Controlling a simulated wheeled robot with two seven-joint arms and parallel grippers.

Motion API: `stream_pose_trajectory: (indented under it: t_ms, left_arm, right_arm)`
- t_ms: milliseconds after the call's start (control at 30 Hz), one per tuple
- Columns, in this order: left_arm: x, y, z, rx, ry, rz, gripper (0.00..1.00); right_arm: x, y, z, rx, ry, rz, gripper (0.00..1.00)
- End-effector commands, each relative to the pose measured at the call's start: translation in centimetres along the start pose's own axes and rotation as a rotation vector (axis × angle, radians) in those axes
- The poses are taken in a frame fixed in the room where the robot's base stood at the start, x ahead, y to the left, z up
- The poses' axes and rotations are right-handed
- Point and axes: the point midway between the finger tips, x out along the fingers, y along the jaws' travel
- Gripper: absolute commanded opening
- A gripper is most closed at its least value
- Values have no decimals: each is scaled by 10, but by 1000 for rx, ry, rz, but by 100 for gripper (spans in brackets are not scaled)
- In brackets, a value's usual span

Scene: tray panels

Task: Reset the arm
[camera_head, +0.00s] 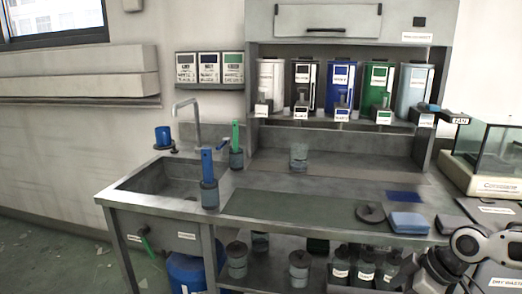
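My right arm (470,247) shows at the bottom right corner, with pale links and dark joints. It is in front of the right end of the grey counter (290,181). I cannot make out any gripper fingers on it. My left arm and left gripper are not in view.
The counter holds a sink (165,178), a blue-handled brush (208,165), a green-handled brush (236,137), a clear cup (299,156), a dark disc (370,212) and a blue sponge (409,222). Coloured dispensers (340,88) line the shelf. A glass-walled case (495,155) stands right.

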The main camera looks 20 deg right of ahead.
Motion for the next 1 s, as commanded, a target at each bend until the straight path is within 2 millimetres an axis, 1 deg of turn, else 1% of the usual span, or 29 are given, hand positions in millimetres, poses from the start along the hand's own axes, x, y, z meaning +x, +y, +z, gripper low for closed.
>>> stream_pose_trajectory:
  t_ms: [33, 67, 100, 167, 200, 267, 300, 367, 400, 500, 600, 700, 833, 1000]
  left_arm:
    - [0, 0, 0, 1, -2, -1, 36]
    - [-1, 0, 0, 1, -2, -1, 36]
    - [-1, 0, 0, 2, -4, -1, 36]
    - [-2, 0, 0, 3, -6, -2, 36]
    - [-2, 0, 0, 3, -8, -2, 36]
    - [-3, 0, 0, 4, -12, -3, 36]
    - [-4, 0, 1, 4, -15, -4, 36]
    - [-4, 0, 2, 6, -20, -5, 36]
    - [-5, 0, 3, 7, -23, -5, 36]
    - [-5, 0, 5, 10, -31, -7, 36]
    - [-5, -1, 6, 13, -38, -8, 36]
    - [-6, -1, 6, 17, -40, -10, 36]
    - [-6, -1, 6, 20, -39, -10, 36]
    - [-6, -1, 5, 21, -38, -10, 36]
  right_arm:
    - [22, -18, 0, -14, 13, -31, 86]
    - [34, -27, 0, -23, 21, -43, 86]
    - [51, -43, 0, -36, 36, -62, 86]
    - [78, -71, -2, -50, 71, -87, 86]
    - [96, -93, -4, -57, 103, -101, 86]
    - [118, -125, -10, -53, 159, -113, 86]
    - [130, -146, -13, -44, 199, -113, 86]
    - [144, -174, -21, -18, 262, -104, 86]
    - [150, -191, -25, 7, 302, -93, 86]
    - [156, -225, -36, 91, 397, -37, 86]
    - [154, -243, -41, 189, 465, 46, 86]
    - [149, -250, -40, 274, 499, 133, 86]
    - [142, -251, -34, 343, 510, 218, 86]
    - [139, -250, -31, 366, 511, 256, 86]
